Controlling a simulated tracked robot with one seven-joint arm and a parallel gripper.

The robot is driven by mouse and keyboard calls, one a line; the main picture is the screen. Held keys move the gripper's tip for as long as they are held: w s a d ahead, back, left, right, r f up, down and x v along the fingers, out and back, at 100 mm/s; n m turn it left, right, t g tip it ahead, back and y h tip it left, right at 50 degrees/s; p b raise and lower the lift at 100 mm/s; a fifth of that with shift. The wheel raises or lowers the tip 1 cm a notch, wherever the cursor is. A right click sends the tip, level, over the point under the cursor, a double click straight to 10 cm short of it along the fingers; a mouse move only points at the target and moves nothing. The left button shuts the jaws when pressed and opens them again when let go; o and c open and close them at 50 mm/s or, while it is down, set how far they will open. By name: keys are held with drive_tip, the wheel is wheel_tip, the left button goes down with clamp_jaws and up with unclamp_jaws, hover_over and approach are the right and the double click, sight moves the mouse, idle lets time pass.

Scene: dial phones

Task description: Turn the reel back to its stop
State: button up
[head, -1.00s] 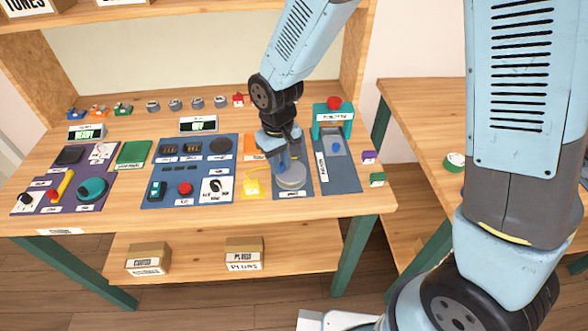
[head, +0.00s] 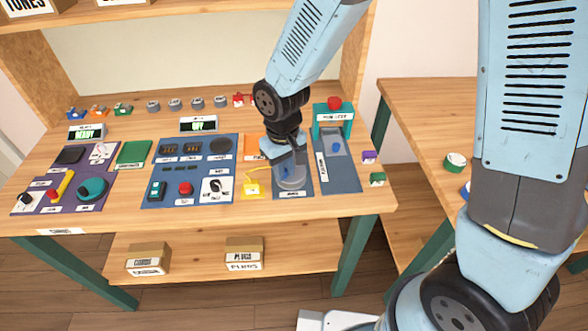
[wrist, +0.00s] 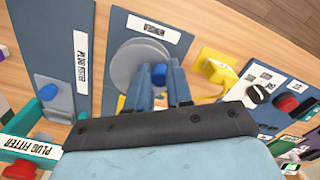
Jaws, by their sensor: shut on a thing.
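The reel is a grey disc (head: 292,184) lying on a blue-grey panel near the front right of the workbench. It also shows in the wrist view (wrist: 128,62), partly hidden by my fingers. A blue knob (wrist: 158,73) stands up from the disc, off its middle. My gripper (head: 290,166) is over the reel, pointing down, with its fingers low at the disc. In the wrist view, my gripper (wrist: 160,76) has one finger on each side of the blue knob and is shut on it. The knob is hidden in the head view.
The plug fitter (head: 333,118), with a teal frame and red button, stands right of the reel. A yellow device (head: 252,187) sits close on the left. A dial panel (head: 215,188) lies further left. The bench's front edge is just ahead of the reel.

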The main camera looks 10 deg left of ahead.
sight(293, 178)
drive_tip(key=shift+o, duration=0.4)
drive_tip(key=shift+d, duration=0.45)
drive_tip(key=shift+o, duration=0.2)
drive_tip(key=shift+d, duration=0.1)
drive_tip(key=shift+o, duration=0.6)
drive_tip(key=shift+d, duration=0.45)
drive_tip(key=shift+c, duration=0.9)
drive_tip(key=o, duration=0.6)
drive_tip(key=shift+c, duration=0.2)
drive_tip(key=shift+r, duration=0.1)
wheel_tip(293, 178, up, 8)
